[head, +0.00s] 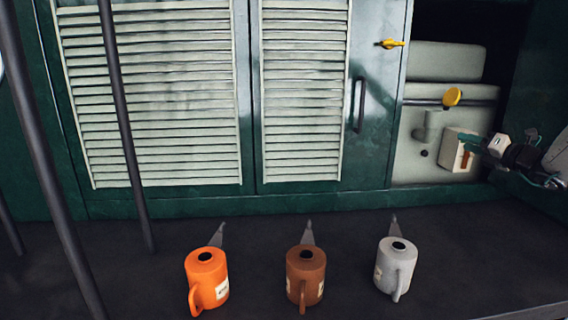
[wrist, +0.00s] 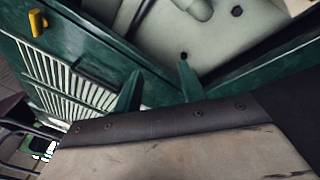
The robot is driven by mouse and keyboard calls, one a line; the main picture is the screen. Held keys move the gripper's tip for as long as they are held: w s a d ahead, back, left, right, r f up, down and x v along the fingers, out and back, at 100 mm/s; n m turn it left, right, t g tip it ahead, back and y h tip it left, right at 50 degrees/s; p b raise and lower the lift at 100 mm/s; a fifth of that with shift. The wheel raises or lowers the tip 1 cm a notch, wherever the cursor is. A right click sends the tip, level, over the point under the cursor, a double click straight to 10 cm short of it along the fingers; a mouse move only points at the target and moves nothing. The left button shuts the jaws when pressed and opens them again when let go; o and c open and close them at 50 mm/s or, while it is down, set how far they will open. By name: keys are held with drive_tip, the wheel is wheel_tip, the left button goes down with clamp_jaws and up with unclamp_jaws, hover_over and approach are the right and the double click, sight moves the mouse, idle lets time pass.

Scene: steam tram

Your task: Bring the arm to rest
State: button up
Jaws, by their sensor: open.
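My gripper (head: 480,146) is at the right edge of the head view, in front of the open compartment, with part of my arm running out of the picture. In the wrist view its two dark green fingers (wrist: 158,84) stand apart with nothing between them.
An orange can (head: 205,275), a brown can (head: 306,272) and a grey can (head: 395,268) stand on the dark floor (head: 350,235). A yellow latch (head: 390,43) is on the louvred door. Dark poles (head: 125,130) stand at left.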

drive_tip(key=s+a+f+n+g+y, duration=0.1)
drive_tip(key=s+a+f+n+g, duration=0.1)
drive_tip(key=s+a+n+g, duration=0.4)
drive_tip(key=s+a+f+n+g+y, duration=0.1)
drive_tip(key=s+a+f+n+g, duration=0.15)
drive_tip(key=s+a+n, duration=0.55)
drive_tip(key=s+a+f+n+g+y, duration=0.1)
drive_tip(key=s+a+f+n+g, duration=0.3)
drive_tip(key=a+n, duration=0.65)
drive_tip(key=s+a+n+g+h, duration=0.1)
drive_tip(key=s+a+n+h, duration=0.1)
drive_tip(key=s+n, duration=0.3)
drive_tip(key=s+a+f+n+g+h, duration=0.1)
drive_tip(key=s+a+n+h, duration=0.2)
drive_tip(key=s, duration=0.8)
drive_tip(key=s+a+n+g+h, duration=0.1)
drive_tip(key=s+a+n+h, duration=0.1)
drive_tip(key=s+n, duration=0.6)
drive_tip(key=shift+s+a+f+h, duration=0.2)
drive_tip(key=shift+s+h, duration=0.25)
drive_tip(key=shift+h, duration=0.35)
drive_tip(key=shift+d, duration=0.15)
drive_tip(key=shift+c, duration=0.5)
